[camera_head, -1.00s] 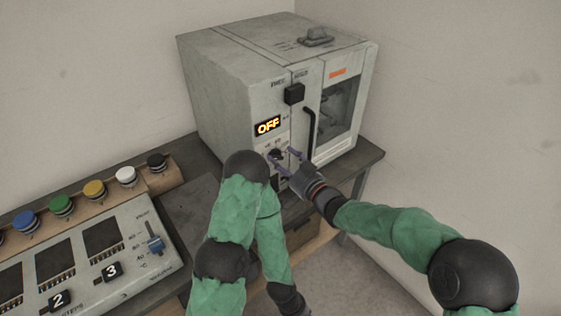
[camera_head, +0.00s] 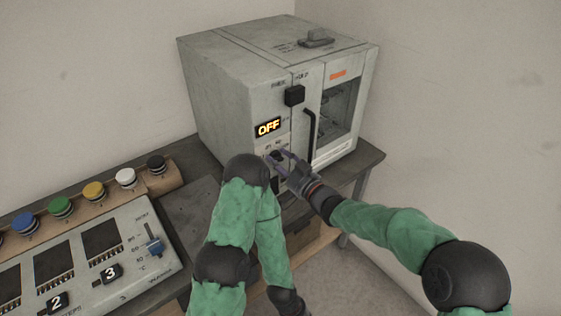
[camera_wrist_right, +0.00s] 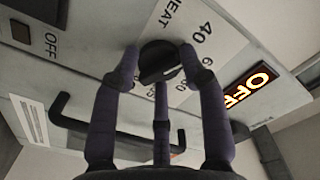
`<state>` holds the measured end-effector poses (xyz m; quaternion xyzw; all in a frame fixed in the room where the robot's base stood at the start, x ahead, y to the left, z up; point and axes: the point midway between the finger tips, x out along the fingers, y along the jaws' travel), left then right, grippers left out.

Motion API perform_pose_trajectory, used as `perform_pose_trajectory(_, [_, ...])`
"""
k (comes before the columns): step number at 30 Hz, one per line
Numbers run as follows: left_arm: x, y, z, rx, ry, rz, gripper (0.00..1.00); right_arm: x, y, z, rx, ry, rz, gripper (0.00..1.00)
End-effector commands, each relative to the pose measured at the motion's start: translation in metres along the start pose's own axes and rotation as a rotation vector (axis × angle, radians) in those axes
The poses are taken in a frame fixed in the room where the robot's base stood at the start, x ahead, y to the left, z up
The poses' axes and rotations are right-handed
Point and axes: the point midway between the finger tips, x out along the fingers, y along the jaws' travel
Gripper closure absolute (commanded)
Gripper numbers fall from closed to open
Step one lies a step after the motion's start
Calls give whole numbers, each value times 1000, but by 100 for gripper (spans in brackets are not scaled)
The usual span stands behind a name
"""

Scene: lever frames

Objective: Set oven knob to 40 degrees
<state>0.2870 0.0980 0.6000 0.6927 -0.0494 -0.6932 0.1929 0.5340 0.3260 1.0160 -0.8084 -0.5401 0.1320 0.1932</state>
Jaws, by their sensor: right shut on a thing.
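The oven (camera_head: 235,85) is a pale grey box on a table. Its orange display (camera_head: 268,127) reads OFF. The round black oven knob (camera_wrist_right: 160,60) sits below the display. In the wrist view it has marks 40 and 60 beside it and the letters HEAT. My right gripper (camera_head: 277,155) is at the knob, with its purple fingers closed around it; it also shows in the right wrist view (camera_wrist_right: 160,67). In the head view the fingers partly hide the knob. My left arm bends in front of the table, and its gripper is out of frame.
At the left is a control panel (camera_head: 125,285) with a blue slider (camera_head: 154,245) and a row of coloured buttons (camera_head: 93,190). A wall stands at the right.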

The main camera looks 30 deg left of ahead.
Motion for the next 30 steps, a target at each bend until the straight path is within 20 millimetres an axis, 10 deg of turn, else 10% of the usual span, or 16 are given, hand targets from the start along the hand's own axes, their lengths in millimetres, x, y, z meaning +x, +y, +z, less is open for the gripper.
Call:
perform_pose_trajectory(14, [3,-1,0,0,0,0,60,1,-2,-9,-99,15,-3,90])
perform_pose_trajectory(15, [3,-1,0,0,0,0,60,1,-2,-9,-99,15,-3,46])
perform_pose_trajectory(17, [3,-1,0,0,0,0,60,1,-2,-9,-99,15,-3,33])
perform_pose_trajectory(30, [3,-1,0,0,0,0,60,-6,-1,-4,-96,7,-1,33])
